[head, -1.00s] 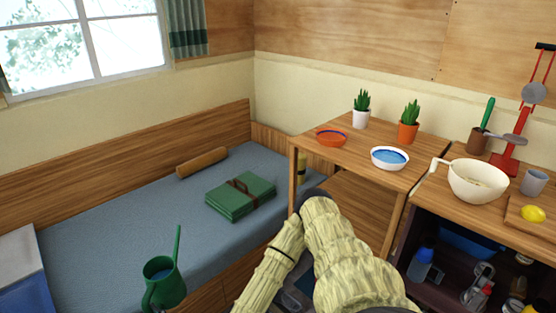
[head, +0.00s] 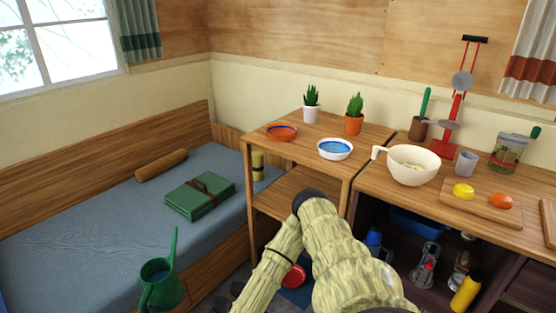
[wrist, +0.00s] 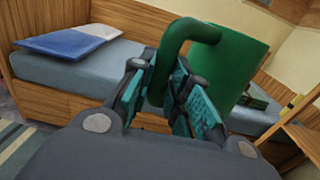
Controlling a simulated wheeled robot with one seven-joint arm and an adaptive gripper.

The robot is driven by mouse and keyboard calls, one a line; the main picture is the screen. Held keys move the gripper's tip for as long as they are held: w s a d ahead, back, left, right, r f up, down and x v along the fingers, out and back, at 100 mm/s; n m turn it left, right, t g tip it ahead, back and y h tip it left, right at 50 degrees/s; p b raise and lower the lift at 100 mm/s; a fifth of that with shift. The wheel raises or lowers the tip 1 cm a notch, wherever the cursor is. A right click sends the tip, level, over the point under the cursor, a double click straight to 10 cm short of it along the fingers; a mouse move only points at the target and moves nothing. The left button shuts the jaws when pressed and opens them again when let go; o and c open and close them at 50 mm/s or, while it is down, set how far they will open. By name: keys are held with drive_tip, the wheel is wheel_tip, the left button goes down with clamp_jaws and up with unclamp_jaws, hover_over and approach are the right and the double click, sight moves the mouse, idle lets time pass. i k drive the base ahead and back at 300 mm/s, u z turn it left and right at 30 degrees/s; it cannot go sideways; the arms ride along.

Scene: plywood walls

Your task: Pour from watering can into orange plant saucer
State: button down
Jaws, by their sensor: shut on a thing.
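The green watering can (head: 158,292) is at the lower left of the head view, roughly upright, with blue water showing in its open top and its thin spout pointing up. In the wrist view, my gripper (wrist: 168,100) is shut on the curved handle of the watering can (wrist: 232,62), between its teal finger pads. The can's underside and spout are hidden there.
A white dish (head: 335,156) with blue inside sits right of the saucer. Potted plants in a white pot (head: 311,114) and an orange pot (head: 353,125) stand behind. A cream jug (head: 412,168) is on the right counter. The bed (head: 80,235) holds a green folded bundle (head: 200,197).

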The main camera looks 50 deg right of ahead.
sight(279, 132)
drive_tip(key=z, duration=0.95)
